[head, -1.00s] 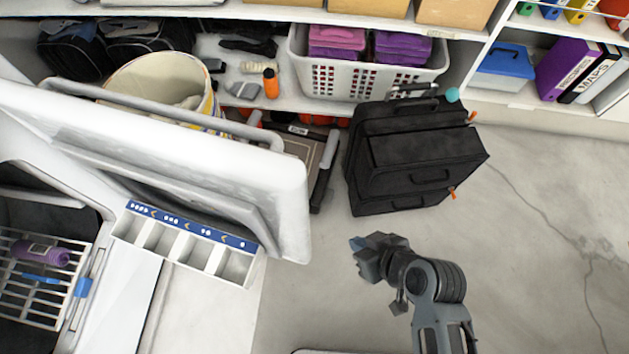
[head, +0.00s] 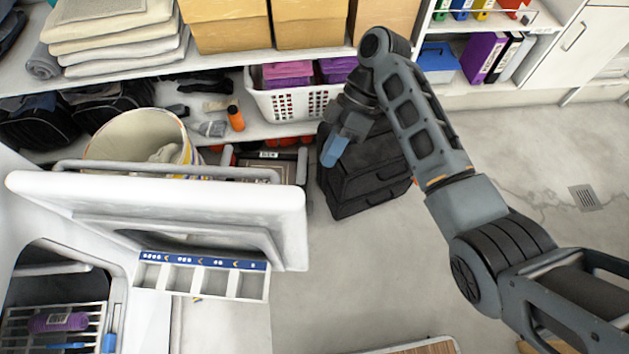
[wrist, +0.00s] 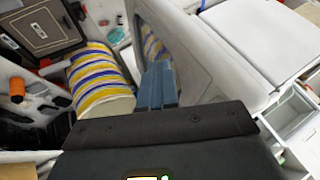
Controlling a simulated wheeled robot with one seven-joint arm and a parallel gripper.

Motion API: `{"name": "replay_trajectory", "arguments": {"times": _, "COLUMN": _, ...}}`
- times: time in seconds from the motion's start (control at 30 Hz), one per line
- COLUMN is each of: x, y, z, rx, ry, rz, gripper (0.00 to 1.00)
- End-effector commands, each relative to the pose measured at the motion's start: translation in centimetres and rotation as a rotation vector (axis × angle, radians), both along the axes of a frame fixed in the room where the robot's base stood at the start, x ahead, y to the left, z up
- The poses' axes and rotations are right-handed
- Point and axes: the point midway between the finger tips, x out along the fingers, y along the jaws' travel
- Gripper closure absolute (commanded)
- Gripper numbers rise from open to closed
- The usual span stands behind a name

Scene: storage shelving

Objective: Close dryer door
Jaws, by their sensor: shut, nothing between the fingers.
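The dryer door (head: 160,205) is a white panel standing open at the left of the head view. The hinge is not clearly visible.
A compartment tray (head: 202,281) sits below the door. A striped bucket (head: 140,137) stands behind it. A shelf holds a white basket (head: 290,103).

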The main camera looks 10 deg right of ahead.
Motion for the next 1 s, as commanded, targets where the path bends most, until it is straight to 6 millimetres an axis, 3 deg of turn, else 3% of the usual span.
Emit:
{"name": "replay_trajectory", "arguments": {"times": 0.53, "x": -3.9, "y": 4.6, "z": -7.9, "rx": -0.001, "ry": 0.003, "rz": 0.000, "gripper": 1.00}}
{"name": "replay_trajectory", "arguments": {"times": 0.73, "x": -6.5, "y": 5.1, "z": -7.5, "rx": 0.001, "ry": 0.000, "rz": -0.003, "gripper": 1.00}}
{"name": "replay_trajectory", "arguments": {"times": 1.0, "x": -7.5, "y": 5.3, "z": -7.6, "rx": 0.000, "ry": -0.002, "rz": -0.003, "gripper": 1.00}}
